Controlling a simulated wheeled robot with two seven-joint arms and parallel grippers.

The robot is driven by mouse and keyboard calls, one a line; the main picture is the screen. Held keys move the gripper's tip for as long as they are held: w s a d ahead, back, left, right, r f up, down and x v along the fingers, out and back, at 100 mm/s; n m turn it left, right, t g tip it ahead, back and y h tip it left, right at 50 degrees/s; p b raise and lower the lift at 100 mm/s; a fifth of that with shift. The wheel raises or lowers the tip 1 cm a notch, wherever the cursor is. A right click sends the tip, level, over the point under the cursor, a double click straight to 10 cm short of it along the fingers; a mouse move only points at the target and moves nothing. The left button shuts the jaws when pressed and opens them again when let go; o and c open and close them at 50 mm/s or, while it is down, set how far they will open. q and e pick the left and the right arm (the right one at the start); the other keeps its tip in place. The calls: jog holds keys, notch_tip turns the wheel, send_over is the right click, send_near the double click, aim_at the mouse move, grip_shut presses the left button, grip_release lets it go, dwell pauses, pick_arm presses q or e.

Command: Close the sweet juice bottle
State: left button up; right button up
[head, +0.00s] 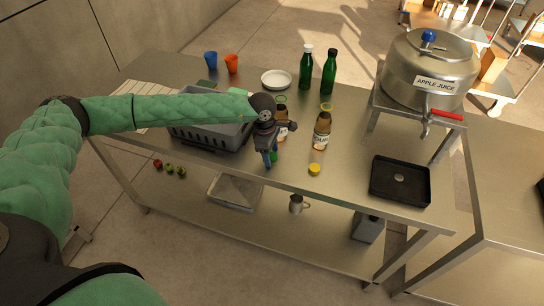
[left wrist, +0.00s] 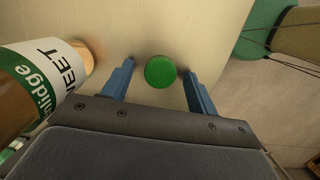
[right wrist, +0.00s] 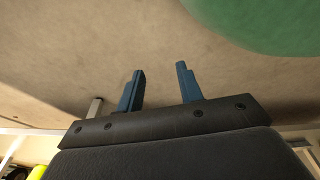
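The sweet juice bottle (left wrist: 40,75), brown with a white and green label reading "EET", stands close to the left of my left gripper in the left wrist view. In the head view the bottle (head: 282,122) is partly hidden behind that gripper. A green cap (left wrist: 160,71) lies on the table between the open fingers of my left gripper (left wrist: 158,85), apart from both. In the head view this gripper (head: 269,161) points down at the table's front edge, and the cap (head: 274,155) shows beside it. My right gripper (right wrist: 160,88) is open and empty over the floor.
A second brown bottle (head: 321,132) and a yellow cap (head: 314,169) are to the right. A grey crate (head: 205,135) is left, under my left arm. A black tray (head: 385,190) and a steel juice pot (head: 415,75) stand right. Green bottles (head: 328,75) stand behind.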

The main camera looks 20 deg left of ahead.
aim_at(276, 157)
pick_arm(q)
jog(key=c, duration=0.9)
pick_arm(e)
jog(key=shift+d, duration=0.1)
pick_arm(q)
jog(key=shift+r, duration=0.1)
pick_arm(e)
jog(key=shift+f, duration=0.1)
